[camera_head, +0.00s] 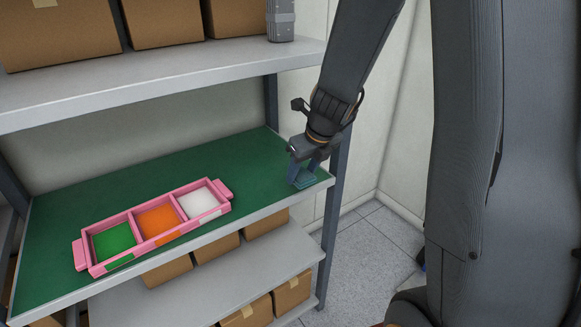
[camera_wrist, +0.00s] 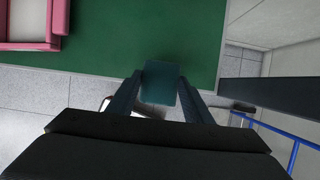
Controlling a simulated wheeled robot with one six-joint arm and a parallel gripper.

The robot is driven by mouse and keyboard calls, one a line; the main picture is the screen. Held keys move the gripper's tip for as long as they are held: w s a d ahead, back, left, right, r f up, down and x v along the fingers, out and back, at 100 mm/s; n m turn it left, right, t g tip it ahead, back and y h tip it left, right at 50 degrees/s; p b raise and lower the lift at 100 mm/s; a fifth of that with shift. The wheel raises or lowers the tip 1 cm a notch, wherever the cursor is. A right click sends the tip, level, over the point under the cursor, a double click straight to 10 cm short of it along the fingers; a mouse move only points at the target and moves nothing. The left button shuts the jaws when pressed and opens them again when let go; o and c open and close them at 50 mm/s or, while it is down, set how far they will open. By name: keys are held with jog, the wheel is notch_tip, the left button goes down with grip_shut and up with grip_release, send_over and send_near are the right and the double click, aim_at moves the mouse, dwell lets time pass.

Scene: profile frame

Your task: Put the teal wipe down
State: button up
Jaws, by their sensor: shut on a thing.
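The teal wipe (camera_wrist: 160,84) is a small flat square between my gripper's fingertips in the wrist view. In the head view the teal wipe (camera_head: 304,182) shows low at the right end of the green shelf surface. My gripper (camera_head: 303,172) points down there, shut on the wipe; it also shows in the wrist view (camera_wrist: 160,90). The wipe is at or just above the green surface (camera_head: 255,160); I cannot tell whether it touches. The fingers hide part of its edges.
A pink tray (camera_head: 131,219) with green, orange and white compartments stands on the shelf to the left. A grey upper shelf (camera_head: 160,85) with cardboard boxes (camera_head: 162,22) is overhead. A dark post (camera_head: 338,165) stands close right of my gripper. Green surface between tray and gripper is clear.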

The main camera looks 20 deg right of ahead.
jog(key=w, duration=0.1)
jog(key=w+a+p, duration=0.1)
jog(key=w, duration=0.3)
jog(key=shift+w+a+p, duration=0.2)
jog(key=shift+a+p, duration=0.1)
jog(key=shift+a, duration=0.05)
notch_tip(320, 180, down, 4)
jog(key=shift+w+r+b, duration=0.15)
jog(key=shift+r+b, duration=0.05)
jog(key=shift+b, duration=0.35)
jog(key=shift+f, duration=0.3)
